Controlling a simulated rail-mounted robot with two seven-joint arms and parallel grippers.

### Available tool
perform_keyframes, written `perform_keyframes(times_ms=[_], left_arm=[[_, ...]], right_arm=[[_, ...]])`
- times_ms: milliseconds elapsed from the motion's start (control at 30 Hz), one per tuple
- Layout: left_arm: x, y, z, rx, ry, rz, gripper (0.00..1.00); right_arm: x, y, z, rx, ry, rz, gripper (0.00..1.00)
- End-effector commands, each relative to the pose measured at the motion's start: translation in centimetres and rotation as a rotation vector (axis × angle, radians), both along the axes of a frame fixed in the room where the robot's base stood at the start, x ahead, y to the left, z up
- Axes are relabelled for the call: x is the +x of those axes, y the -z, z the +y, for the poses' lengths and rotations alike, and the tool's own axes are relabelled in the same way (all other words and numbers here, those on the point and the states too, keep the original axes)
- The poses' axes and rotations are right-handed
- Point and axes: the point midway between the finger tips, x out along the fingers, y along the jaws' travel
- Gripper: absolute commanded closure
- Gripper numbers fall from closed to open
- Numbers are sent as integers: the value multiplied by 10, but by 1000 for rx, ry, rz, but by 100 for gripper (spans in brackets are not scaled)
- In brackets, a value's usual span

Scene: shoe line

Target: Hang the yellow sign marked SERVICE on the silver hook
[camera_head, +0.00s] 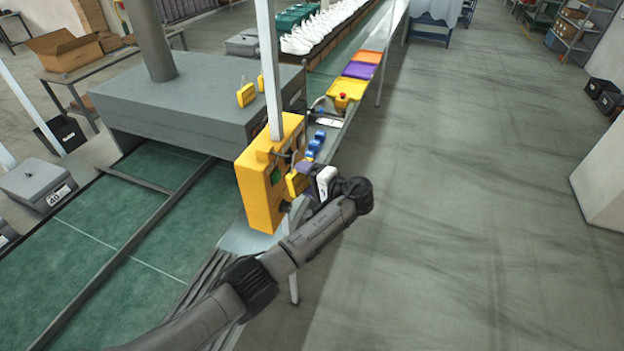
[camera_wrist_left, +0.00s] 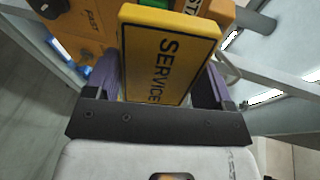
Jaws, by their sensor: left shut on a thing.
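The yellow sign (camera_wrist_left: 170,52) marked SERVICE in black fills the middle of the left wrist view. My left gripper (camera_wrist_left: 160,85) is shut on it, one purple finger on each side. In the head view the held sign (camera_head: 296,183) is a small yellow block beside the front of the yellow control box (camera_head: 258,190), with my left gripper (camera_head: 308,173) at its right. The sign covers part of the box in the wrist view. I cannot clearly make out the silver hook in either view. My right gripper is not in view.
The control box is by an upright post (camera_head: 268,60) beside the grey machine (camera_head: 190,95). Two small yellow pieces, one here (camera_head: 246,95), stand on the machine. Blue items (camera_head: 316,143) and a yellow tray (camera_head: 347,90) lie along the ledge. The floor (camera_head: 460,200) at right is clear.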

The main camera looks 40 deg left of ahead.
Motion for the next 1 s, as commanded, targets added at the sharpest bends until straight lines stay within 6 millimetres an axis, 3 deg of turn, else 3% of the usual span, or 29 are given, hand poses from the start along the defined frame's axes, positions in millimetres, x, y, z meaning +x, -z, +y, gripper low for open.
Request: perform_keyframes(times_ms=[500, 1000], left_arm=[[-8, 2, 29, 0, 1, 1, 52], [-10, 12, 40, 0, 1, 0, 52]], right_arm=[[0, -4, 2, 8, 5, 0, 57], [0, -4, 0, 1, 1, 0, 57]])
